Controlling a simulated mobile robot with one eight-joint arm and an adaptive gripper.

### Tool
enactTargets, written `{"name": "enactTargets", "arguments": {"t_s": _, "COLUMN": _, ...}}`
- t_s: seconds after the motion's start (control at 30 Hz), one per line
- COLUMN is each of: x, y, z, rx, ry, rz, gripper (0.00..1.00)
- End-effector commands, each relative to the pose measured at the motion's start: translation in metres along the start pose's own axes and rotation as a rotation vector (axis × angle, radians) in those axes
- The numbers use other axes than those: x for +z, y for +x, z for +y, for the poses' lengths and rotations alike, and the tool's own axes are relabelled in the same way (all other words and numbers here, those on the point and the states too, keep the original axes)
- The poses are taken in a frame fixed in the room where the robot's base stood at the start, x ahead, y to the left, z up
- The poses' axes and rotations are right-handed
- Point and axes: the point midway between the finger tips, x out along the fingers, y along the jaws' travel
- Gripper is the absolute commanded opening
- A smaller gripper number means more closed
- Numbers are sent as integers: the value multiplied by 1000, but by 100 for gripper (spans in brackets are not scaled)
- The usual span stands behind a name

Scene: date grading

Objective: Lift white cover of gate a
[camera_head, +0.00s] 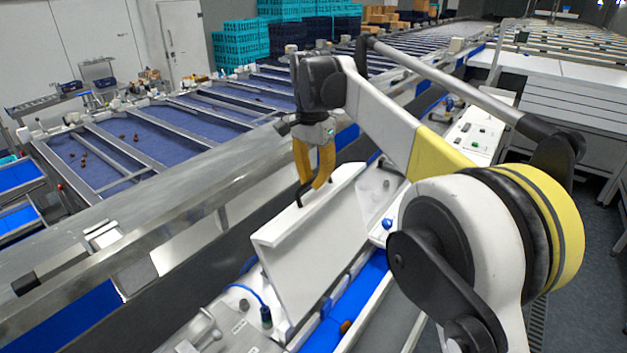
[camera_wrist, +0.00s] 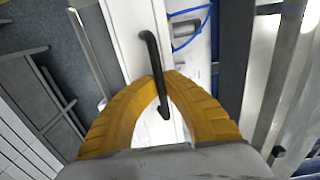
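The white cover (camera_head: 310,248) is in the middle of the head view. It stands tilted, with its broad face toward the camera and its lower edge near a blue belt. A black bar handle (camera_head: 302,197) sits on its upper edge. My gripper (camera_head: 312,183) points down at this handle with its yellow fingers. In the wrist view, the fingertips (camera_wrist: 166,77) come together around the black handle (camera_wrist: 151,48), on the white edge of the cover (camera_wrist: 128,28). The far side of the cover is hidden.
A long metal rail (camera_head: 190,180) runs left of the cover. Beyond it are blue sorting lanes (camera_head: 190,120) with a few dates. A blue belt (camera_head: 345,310) runs beside the cover's lower edge. A blue cable (camera_head: 243,290) lies near its lower left. Teal crates (camera_head: 240,45) stand behind.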

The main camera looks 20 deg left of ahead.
Motion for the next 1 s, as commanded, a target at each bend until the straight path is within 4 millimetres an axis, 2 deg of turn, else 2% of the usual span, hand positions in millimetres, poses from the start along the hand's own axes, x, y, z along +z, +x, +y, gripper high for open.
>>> {"name": "enactTargets", "arguments": {"t_s": 0.27, "x": 0, "y": -1, "z": 0, "rx": 0, "ry": 0, "rz": 1, "gripper": 0}}
{"name": "enactTargets", "arguments": {"t_s": 0.37, "x": 0, "y": -1, "z": 0, "rx": 0, "ry": 0, "rz": 1, "gripper": 29}}
{"name": "enactTargets", "arguments": {"t_s": 0.4, "x": 0, "y": -1, "z": 0, "rx": 0, "ry": 0, "rz": 1, "gripper": 32}}
{"name": "enactTargets", "arguments": {"t_s": 0.77, "x": 0, "y": -6, "z": 0, "rx": 0, "ry": 0, "rz": 0, "gripper": 32}}
{"name": "enactTargets", "arguments": {"t_s": 1.0, "x": -1, "y": -45, "z": 0, "rx": 0, "ry": 0, "rz": 0, "gripper": 32}}
